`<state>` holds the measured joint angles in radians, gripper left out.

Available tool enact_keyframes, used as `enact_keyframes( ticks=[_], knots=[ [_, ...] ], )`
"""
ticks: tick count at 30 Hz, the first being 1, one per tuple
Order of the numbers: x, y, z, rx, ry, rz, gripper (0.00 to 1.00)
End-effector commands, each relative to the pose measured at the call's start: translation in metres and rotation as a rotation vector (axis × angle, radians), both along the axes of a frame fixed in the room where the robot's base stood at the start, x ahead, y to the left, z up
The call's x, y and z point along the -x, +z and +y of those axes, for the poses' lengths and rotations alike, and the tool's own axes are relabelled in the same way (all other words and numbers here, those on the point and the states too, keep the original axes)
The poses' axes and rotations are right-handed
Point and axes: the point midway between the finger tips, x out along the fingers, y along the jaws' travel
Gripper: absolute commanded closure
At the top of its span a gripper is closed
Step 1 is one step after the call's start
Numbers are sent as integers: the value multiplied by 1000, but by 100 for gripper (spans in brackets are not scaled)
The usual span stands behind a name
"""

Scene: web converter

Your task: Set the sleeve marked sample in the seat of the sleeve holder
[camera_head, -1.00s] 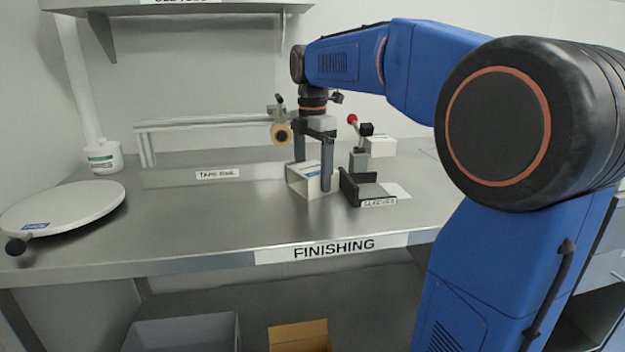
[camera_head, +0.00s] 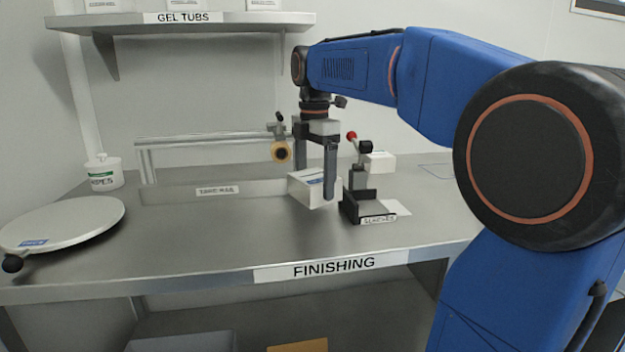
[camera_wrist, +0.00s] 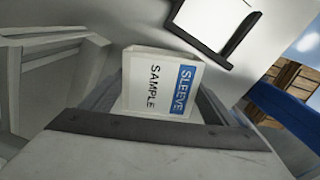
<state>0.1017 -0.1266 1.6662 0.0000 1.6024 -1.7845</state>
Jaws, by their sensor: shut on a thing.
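The sleeve marked sample (camera_head: 308,190) is a white box with a blue label band. My gripper (camera_head: 315,180) is shut on it, with a finger at its right side, and it appears held just above the bench. In the wrist view the sleeve (camera_wrist: 160,85) shows "SLEEVE" and "SAMPLE" on its face, between the fingers. The sleeve holder (camera_head: 362,212), a dark angled frame labelled "SLEEVES", stands on the bench just right of the sleeve. Its dark edge (camera_wrist: 215,52) also shows at the top of the wrist view, around a white surface.
A red-knobbed lever device (camera_head: 358,160) and a white box (camera_head: 379,163) stand behind the holder. A tape roll (camera_head: 281,152) hangs from a rail at the back. A round white turntable (camera_head: 62,222) is at left. The front bench (camera_head: 210,240) is clear.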

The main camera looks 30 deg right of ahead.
Motion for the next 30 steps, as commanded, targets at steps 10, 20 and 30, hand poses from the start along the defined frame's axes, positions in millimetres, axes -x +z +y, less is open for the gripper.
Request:
enact_keyframes(
  ticks=[10,20,30],
  knots=[
    [68,1,20,1,2,-3,44],
    [127,0,37,0,2,-1,44],
    [147,0,43,0,1,0,44]
  ],
)
